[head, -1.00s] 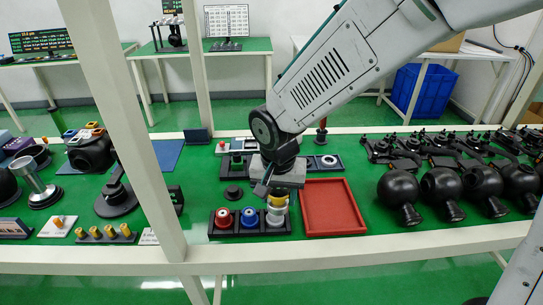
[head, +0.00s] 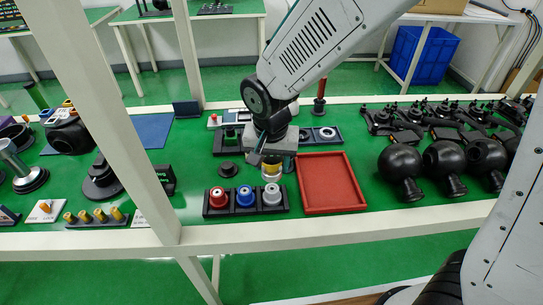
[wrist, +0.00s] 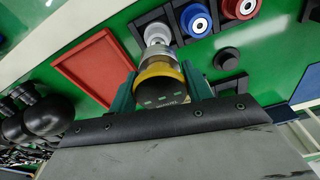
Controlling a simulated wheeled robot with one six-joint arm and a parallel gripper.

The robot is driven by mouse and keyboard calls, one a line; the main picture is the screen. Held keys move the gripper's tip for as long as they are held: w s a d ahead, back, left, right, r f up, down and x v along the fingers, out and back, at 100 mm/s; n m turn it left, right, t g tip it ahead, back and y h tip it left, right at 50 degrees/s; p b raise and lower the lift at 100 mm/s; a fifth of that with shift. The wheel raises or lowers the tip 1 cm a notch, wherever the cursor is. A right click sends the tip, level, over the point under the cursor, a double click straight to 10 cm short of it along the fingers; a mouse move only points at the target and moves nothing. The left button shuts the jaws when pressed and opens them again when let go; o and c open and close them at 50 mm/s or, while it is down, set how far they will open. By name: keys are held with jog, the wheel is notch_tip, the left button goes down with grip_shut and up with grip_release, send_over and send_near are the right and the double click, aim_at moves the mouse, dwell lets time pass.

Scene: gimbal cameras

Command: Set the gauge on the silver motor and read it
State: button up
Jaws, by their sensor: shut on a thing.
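My gripper (wrist: 162,88) is shut on the gauge (wrist: 158,74), which has a yellow band and a dark face with small green marks too small to read. In the head view my gripper (head: 271,160) holds the gauge (head: 271,171) upright above the silver motor (head: 271,197). The silver motor sits at the right end of a black rack, and part of it shows past the gauge in the wrist view (wrist: 157,32). The gauge looks apart from the motor in the head view; the wrist view overlaps them.
A red motor (head: 218,198) and a blue motor (head: 245,197) share the rack. A red tray (head: 330,184) lies just right of it. A black knob-like piece (head: 228,169) stands behind the rack. Black rounded housings (head: 400,173) fill the right side. A white post crosses the left.

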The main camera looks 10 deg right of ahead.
aim_at(272, 188)
jog(key=shift+f, duration=2)
jog(key=shift+f, duration=1.25)
jog(key=o, duration=1.2)
jog(key=r, duration=0.5)
jog(key=s+r, duration=0.1)
jog(key=r, duration=0.1)
jog(key=shift+a+r, duration=0.1)
jog(key=shift+r, duration=0.3)
